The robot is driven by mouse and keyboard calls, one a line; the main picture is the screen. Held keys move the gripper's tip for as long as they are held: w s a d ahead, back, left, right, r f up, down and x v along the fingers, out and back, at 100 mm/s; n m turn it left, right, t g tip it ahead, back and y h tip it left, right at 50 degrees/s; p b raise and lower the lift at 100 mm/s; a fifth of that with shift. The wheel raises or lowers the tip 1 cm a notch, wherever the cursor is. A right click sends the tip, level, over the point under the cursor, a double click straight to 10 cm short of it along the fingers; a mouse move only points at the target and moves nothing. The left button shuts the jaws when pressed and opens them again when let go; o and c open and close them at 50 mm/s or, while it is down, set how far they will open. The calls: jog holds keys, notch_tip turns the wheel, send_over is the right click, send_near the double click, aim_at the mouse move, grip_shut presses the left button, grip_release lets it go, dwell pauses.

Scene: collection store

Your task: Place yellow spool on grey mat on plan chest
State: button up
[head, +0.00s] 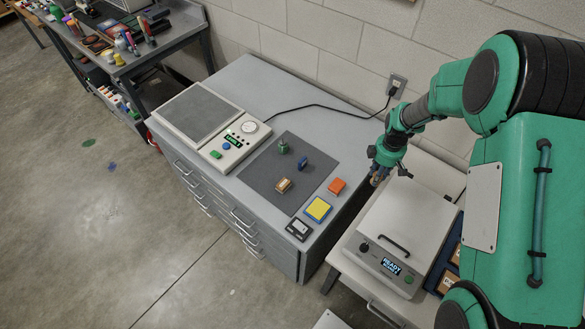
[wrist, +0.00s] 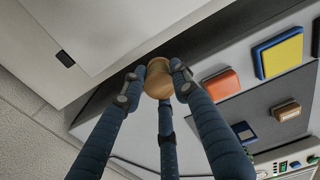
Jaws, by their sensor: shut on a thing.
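My gripper (head: 378,178) is shut on the yellow spool. In the wrist view the gripper (wrist: 157,82) has its fingertips around the spool (wrist: 158,75), which looks round and tan-yellow. In the head view the spool is small and mostly hidden by the fingers. It is held in the air, right of the plan chest (head: 262,75), near the gap beside the white machine. The dark grey mat (head: 262,173) lies flat on the chest top, left of my gripper. A green item (head: 283,147), a blue item (head: 303,163) and a brown block (head: 284,185) sit on it.
An orange block (head: 337,186), a yellow-and-blue pad (head: 318,209) and a small dark meter (head: 299,229) line the chest's right edge. A scale-like device (head: 203,113) stands left of the mat. A white lidded machine (head: 400,235) stands at right. A black cable (head: 320,107) runs behind.

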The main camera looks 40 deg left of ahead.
jog(key=s+a+n+p, duration=0.3)
jog(key=s+a+n, duration=0.6)
jog(key=s+a, duration=1.7)
jog(key=shift+s+a+n, duration=0.3)
jog(key=shift+s, duration=0.55)
jog(key=shift+w+a+f, duration=0.1)
jog(key=shift+a, duration=0.05)
jog(key=w+a, duration=0.2)
jog(key=a, duration=0.2)
jog(key=w+a+f, duration=0.1)
jog(key=w+a, duration=0.2)
jog(key=a, duration=0.2)
jog(key=w+a, duration=0.3)
jog(key=a, duration=0.1)
jog(key=shift+w+a+f+p, duration=0.1)
jog(key=shift+a+f+p, duration=0.15)
jog(key=shift+p, duration=0.1)
jog(key=shift+f, duration=1.75)
jog(key=shift+d, duration=0.1)
